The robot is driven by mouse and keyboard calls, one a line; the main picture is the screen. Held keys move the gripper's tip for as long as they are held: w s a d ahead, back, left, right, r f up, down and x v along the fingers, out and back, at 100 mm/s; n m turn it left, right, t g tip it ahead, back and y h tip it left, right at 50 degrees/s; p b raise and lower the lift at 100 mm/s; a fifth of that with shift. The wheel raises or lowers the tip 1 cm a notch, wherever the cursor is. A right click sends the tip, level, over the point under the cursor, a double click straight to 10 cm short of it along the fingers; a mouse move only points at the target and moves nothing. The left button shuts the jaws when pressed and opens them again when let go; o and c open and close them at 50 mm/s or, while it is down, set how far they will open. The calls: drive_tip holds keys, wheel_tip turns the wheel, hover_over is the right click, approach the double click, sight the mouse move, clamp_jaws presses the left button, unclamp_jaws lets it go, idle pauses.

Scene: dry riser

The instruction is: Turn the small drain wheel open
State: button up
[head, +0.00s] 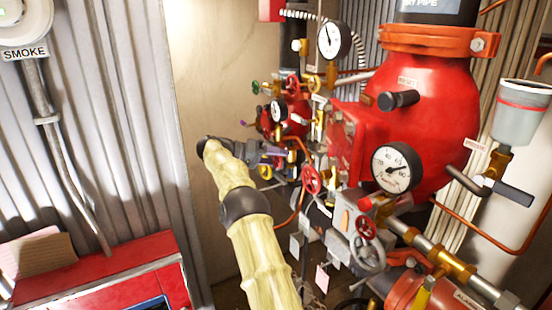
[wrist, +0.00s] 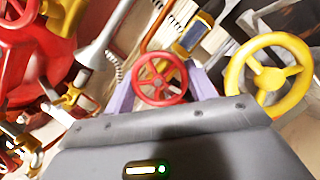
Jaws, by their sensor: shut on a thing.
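A small red spoked wheel (wrist: 160,80) sits between the two purple fingers of my gripper (wrist: 162,88) in the wrist view. The fingers are closed on its rim from both sides. It is the wheel I take for the drain wheel; no label on it can be read. In the head view my gripper (head: 280,155) reaches in at the left of the red valve body (head: 425,125), among small valves and pipes. The held wheel cannot be picked out for certain there, as the gripper and fittings crowd it.
A yellow wheel (wrist: 268,76) stands close to the right of my gripper in the wrist view. Red pipework (wrist: 35,50) fills the left. In the head view, another red wheel (head: 312,179), a gauge (head: 396,167) and a grey handwheel (head: 367,253) lie right of my arm.

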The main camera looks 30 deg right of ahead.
drive_tip(key=shift+f+n, duration=0.2)
drive_tip(key=shift+n, duration=0.2)
drive_tip(key=shift+g, duration=0.3)
drive_tip(key=o, duration=1)
drive_tip(key=shift+r, duration=0.1)
